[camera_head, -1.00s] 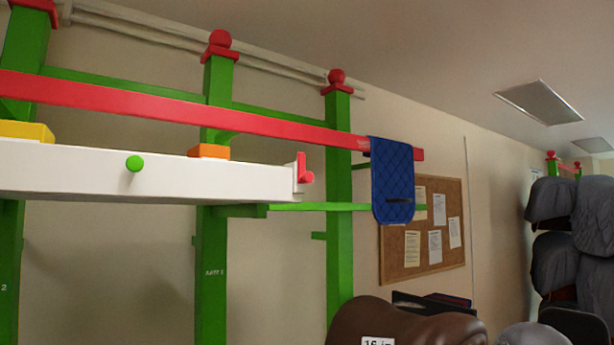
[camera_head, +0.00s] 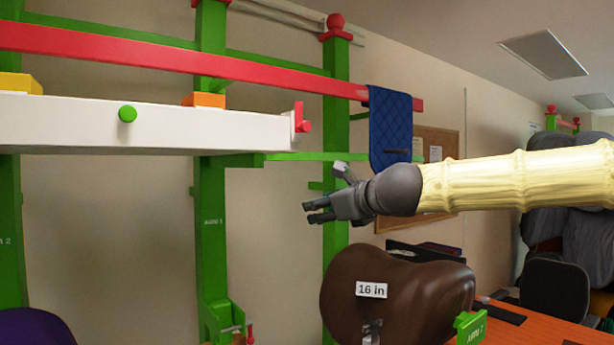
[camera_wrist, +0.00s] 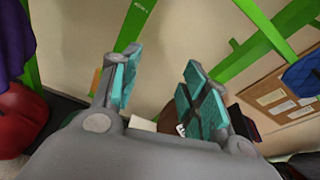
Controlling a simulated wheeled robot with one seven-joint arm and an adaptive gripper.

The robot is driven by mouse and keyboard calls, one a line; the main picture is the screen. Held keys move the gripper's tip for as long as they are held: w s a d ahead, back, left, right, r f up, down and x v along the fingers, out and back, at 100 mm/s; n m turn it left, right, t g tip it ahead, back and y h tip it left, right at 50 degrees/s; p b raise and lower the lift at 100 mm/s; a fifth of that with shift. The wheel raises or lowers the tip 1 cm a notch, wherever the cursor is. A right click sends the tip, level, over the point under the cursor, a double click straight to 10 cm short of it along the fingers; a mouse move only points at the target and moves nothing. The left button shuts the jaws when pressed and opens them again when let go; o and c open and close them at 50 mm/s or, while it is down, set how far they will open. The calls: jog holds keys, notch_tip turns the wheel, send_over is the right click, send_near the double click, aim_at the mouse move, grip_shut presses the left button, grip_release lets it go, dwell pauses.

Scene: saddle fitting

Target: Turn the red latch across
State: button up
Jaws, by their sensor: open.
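The red latch (camera_head: 301,118) is a small red piece with a knob, at the right end face of a white beam (camera_head: 150,125) in the head view. Its upper part stands upright. My gripper (camera_head: 313,212) is below the latch, pointing left, well apart from it. The gripper is open and empty. Its teal-padded fingers spread apart in the wrist view (camera_wrist: 163,88), with bare wall between them. I cannot make out the latch in the wrist view.
A brown saddle (camera_head: 400,295) labelled 16 in sits below my arm. Green posts (camera_head: 335,110) and a long red rail (camera_head: 180,58) stand behind the beam. A blue quilted pad (camera_head: 390,130) hangs from the rail's right end. An orange table (camera_head: 535,325) is at lower right.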

aim_at(308, 125)
jog(key=s+d+r+m+t+y, duration=0.1)
jog(key=s+r, duration=0.2)
jog(key=r, duration=0.6)
jog(key=s+d+r+m+t+y, duration=0.1)
jog(key=s+r+m, duration=0.15)
jog(key=r, duration=0.65)
jog(key=shift+n, duration=0.45)
jog(key=p+x, duration=0.2)
jog(key=x, duration=0.8)
jog(key=shift+a+r, duration=0.1)
jog(key=shift+a, duration=0.1)
grip_shut()
